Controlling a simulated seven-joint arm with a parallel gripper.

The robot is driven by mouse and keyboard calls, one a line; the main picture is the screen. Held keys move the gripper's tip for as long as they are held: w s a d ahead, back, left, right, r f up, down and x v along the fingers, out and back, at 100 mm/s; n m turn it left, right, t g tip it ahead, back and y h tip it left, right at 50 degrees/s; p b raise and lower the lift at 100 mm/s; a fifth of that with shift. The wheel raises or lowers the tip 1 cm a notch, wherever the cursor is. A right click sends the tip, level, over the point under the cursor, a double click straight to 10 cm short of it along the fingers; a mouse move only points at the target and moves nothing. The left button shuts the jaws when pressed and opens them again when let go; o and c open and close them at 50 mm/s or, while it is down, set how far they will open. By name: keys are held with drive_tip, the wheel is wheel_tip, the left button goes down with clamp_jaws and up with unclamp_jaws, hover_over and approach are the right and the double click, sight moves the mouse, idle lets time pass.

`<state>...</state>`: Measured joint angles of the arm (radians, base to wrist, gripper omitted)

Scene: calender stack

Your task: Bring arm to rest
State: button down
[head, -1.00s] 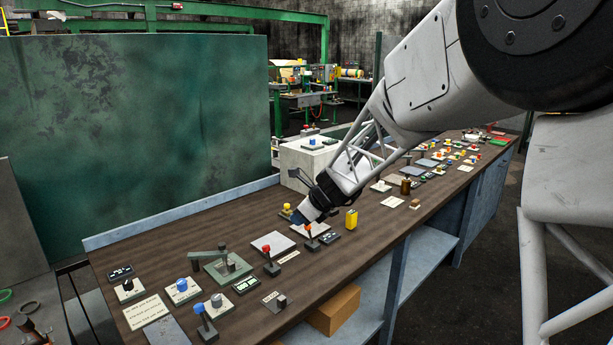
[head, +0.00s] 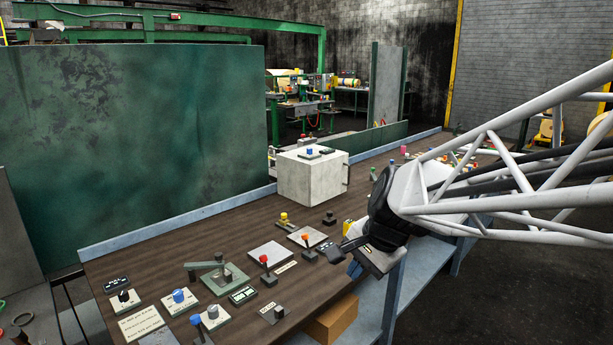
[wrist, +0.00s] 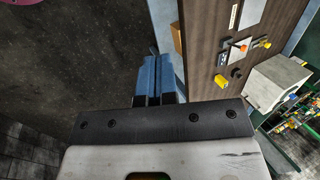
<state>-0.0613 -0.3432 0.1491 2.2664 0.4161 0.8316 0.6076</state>
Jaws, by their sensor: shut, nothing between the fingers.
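My gripper (head: 355,268) is at the front edge of the bench in the head view, to the right of the orange-knobbed lever (head: 305,240). It points down and to the left, and part of its hand hides the bench edge. In the wrist view its blue fingers (wrist: 152,78) are together with nothing between them. They are over the dark floor, beside the bench (wrist: 205,50) and apart from it. My arm comes in from the right side of the head view.
The brown bench top (head: 150,255) holds several levers, knobs and plates. A white box (head: 312,178) stands at its back. A yellow block (head: 348,228) is just behind my gripper. A green panel (head: 130,140) stands behind the bench. The floor (head: 480,290) in front is clear.

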drive_tip(key=s+d+f+n+h, duration=0.1)
drive_tip(key=s+d+n, duration=0.3)
drive_tip(key=s, duration=0.5)
drive_tip(key=s+d+f+n+h, duration=0.1)
drive_tip(key=s+d+n+h, duration=0.2)
drive_tip(key=s, duration=0.6)
drive_tip(key=shift+s+d+f+n, duration=0.25)
drive_tip(key=shift+s+d+n, duration=0.15)
drive_tip(key=shift+d+n, duration=0.5)
